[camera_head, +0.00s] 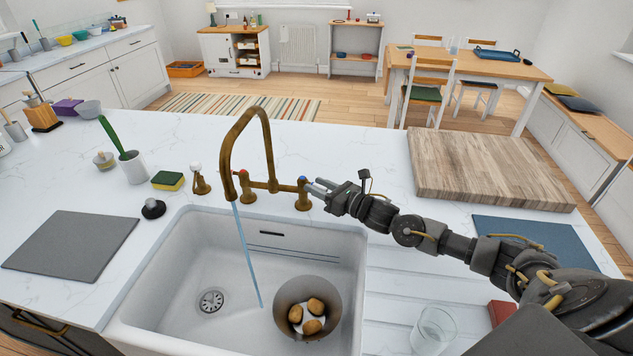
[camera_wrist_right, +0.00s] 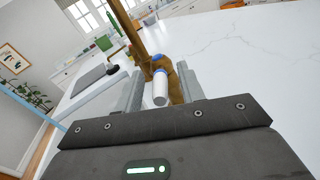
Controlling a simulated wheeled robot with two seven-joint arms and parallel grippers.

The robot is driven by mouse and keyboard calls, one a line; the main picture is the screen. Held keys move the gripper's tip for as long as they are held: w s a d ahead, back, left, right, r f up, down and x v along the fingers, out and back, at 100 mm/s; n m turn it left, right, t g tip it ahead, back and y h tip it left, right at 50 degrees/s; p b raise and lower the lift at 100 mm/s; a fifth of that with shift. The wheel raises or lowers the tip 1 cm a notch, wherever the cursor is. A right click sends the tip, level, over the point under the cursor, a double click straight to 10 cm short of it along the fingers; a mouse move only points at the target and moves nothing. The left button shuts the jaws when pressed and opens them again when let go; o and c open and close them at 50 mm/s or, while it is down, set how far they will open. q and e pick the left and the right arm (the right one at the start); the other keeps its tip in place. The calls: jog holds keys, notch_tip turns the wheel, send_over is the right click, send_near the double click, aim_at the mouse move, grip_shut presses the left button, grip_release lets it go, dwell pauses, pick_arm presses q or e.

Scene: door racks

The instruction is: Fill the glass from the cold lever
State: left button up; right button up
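The brass tap (camera_head: 266,122) arches over the white sink (camera_head: 185,250). A thin blue stream of water (camera_head: 248,255) runs from its spout into the sink, just left of the bowl. The cold lever, with a blue mark (camera_head: 302,180), is on the tap's right; the red-marked hot lever (camera_head: 244,174) is on its left. My right gripper (camera_head: 318,186) is at the cold lever. In the right wrist view the white lever handle (camera_wrist_right: 160,88) lies between the open fingers, with gaps visible. The empty clear glass (camera_head: 434,330) stands on the drainer, right of the sink. My left gripper is out of view.
A bowl (camera_head: 286,294) with several potatoes sits in the sink. A wooden board (camera_head: 490,170) and a blue mat (camera_head: 550,240) lie to the right. A sponge (camera_head: 168,180), a brush holder (camera_head: 132,168) and a grey mat (camera_head: 70,246) are left. A red block (camera_head: 501,313) is beside the glass.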

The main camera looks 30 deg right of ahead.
jog(key=shift+w+a, duration=0.2)
jog(key=shift+w, duration=0.2)
jog(key=shift+c, duration=0.2)
grip_shut()
